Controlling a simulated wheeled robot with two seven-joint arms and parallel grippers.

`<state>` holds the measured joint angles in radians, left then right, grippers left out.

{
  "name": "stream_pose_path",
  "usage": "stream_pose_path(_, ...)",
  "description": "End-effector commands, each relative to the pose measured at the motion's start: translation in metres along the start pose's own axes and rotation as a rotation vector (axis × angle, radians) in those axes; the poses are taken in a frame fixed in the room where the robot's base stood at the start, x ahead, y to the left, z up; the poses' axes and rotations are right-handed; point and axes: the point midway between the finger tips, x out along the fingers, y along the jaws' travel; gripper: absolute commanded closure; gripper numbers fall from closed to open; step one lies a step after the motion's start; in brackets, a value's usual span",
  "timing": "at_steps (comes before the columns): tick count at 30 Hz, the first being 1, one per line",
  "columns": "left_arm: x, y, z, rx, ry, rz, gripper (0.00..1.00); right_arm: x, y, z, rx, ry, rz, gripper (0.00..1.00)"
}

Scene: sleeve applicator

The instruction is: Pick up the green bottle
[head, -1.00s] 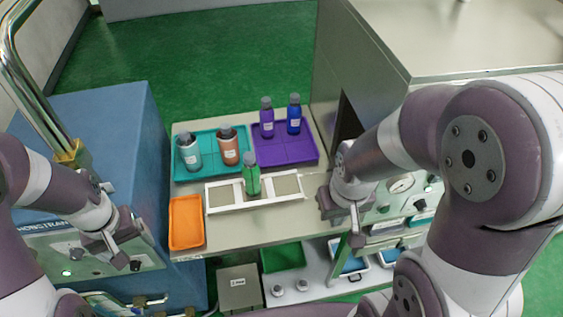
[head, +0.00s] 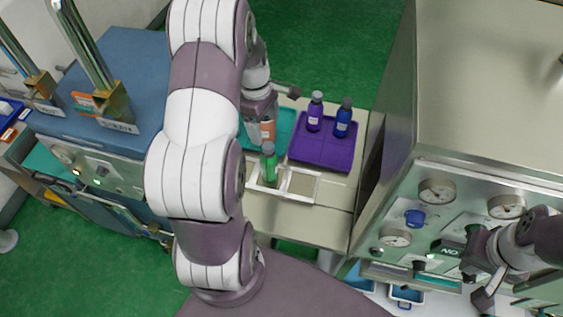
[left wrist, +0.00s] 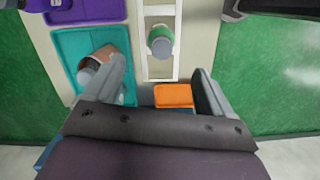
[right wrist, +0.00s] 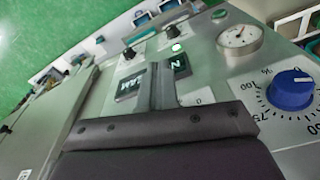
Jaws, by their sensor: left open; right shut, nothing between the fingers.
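The green bottle (head: 268,165) stands upright in the white frame (head: 318,188) on the bench. My left gripper (left wrist: 160,88) is open and empty, above the bench and apart from the green bottle. Its left finger overlaps the teal tray and partly hides a bottle there. My right gripper (right wrist: 164,88) is shut and empty, by the control panel at the right, well away from the bottles.
A brown bottle (head: 267,131) is by the teal tray (left wrist: 70,45), partly hidden by my left arm. A purple tray (head: 322,155) holds a purple bottle (head: 315,112) and a blue bottle (head: 343,118). An orange tray (left wrist: 173,96) shows between my left fingers. A cabinet (head: 470,90) bounds the bench's right side.

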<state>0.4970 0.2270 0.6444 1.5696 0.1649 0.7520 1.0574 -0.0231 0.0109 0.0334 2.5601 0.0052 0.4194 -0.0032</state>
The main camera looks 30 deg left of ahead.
Motion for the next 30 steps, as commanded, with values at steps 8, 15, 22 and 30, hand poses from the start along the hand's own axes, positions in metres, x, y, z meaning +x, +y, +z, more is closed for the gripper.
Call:
stream_pose_path(8,0.055,-0.002,0.001,-0.007,-0.003,-0.006,0.16,-0.022,0.000,-0.003,0.000,0.000,0.000,1.00)
stream_pose_path(15,0.085,-0.004,0.000,-0.007,-0.003,-0.007,0.16,-0.043,0.000,-0.005,0.000,0.000,0.000,1.00)
stream_pose_path(22,0.122,-0.004,-0.002,-0.004,0.000,-0.002,0.16,-0.052,0.000,-0.006,0.000,0.000,0.000,1.00)
stream_pose_path(30,0.124,-0.003,-0.003,-0.004,0.000,-0.001,0.39,-0.051,0.000,-0.006,0.000,0.000,0.000,1.00)
